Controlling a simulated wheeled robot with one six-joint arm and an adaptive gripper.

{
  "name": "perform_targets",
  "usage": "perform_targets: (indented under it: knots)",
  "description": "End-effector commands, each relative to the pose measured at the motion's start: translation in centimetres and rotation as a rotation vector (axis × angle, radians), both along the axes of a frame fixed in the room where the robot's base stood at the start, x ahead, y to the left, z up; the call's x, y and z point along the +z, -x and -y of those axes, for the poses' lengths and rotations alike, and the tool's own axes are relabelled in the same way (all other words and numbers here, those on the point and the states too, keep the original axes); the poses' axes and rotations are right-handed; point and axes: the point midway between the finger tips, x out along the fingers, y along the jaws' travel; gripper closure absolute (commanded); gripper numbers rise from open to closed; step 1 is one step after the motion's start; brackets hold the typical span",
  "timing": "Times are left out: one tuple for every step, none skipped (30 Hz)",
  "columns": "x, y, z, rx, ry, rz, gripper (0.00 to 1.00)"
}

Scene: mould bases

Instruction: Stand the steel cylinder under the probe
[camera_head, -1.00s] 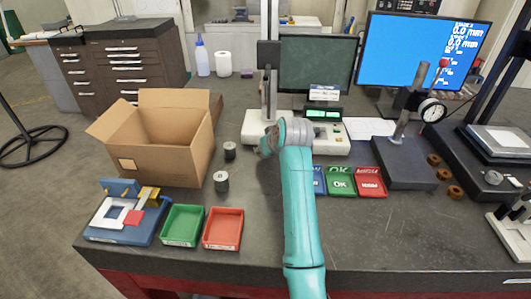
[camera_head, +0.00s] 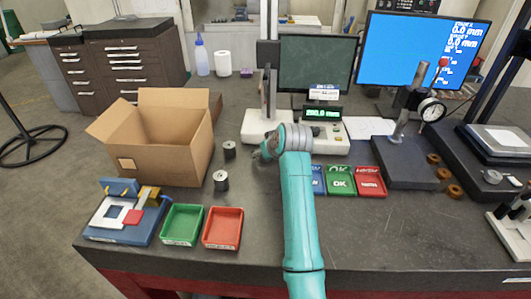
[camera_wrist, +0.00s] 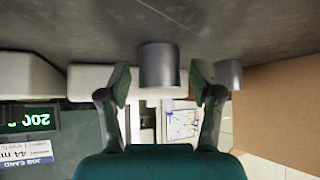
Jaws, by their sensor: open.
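Two grey steel cylinders stand upright on the dark bench right of the cardboard box: a farther one (camera_head: 230,150) and a nearer one (camera_head: 221,181). My gripper (camera_head: 263,153) is just right of them, low over the bench and partly hidden by my arm. The upside-down wrist view shows my gripper (camera_wrist: 160,85) open, with one cylinder (camera_wrist: 159,65) ahead between its fingers. Another cylinder (camera_wrist: 229,75) shows beyond the right finger. A white-based gauge with a column (camera_head: 257,125) stands behind my gripper; its probe tip is hard to make out. A dial gauge (camera_head: 432,110) stands over a dark block.
The open cardboard box (camera_head: 165,160) is close left of the cylinders. Green (camera_head: 182,225) and red (camera_head: 223,228) trays lie in front, beside a blue fixture (camera_head: 125,222). Small blue, green and red trays (camera_head: 340,182) lie right of my arm. Brown rings (camera_head: 444,173) lie farther right.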

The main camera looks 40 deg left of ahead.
Motion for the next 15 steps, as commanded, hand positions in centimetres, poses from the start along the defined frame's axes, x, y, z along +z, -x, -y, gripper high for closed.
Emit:
perform_targets:
  knots:
    - [0.3, 0.1, 0.3, -0.001, -0.002, 0.002, 0.35]
    - [0.6, 0.2, 0.5, -0.001, -0.002, 0.002, 0.35]
    - [0.9, 0.4, 0.8, -0.001, -0.001, 0.002, 0.35]
    - [1.2, 0.6, 1.1, -0.001, -0.002, 0.003, 0.35]
    - [1.6, 0.8, 1.4, -0.001, -0.002, 0.003, 0.35]
    - [2.2, 1.0, 1.9, -0.001, -0.003, 0.003, 0.35]
    - [2.6, 1.3, 2.3, -0.001, -0.003, 0.003, 0.35]
    - [3.1, 1.5, 2.6, -0.001, -0.003, 0.003, 0.35]
    - [3.7, 1.8, 3.2, -0.001, -0.003, 0.003, 0.35]
    - [4.2, 2.0, 3.5, -0.001, -0.004, 0.004, 0.35]
    - [4.5, 2.3, 3.9, -0.001, -0.002, 0.002, 0.35]
    - [5.1, 2.6, 4.3, -0.001, -0.003, 0.003, 0.35]
    - [5.5, 2.8, 4.7, -0.001, -0.002, 0.002, 0.35]
    - [5.8, 3.0, 5.0, -0.001, -0.003, 0.003, 0.35]
    - [6.3, 3.3, 5.4, -0.001, -0.002, 0.002, 0.35]
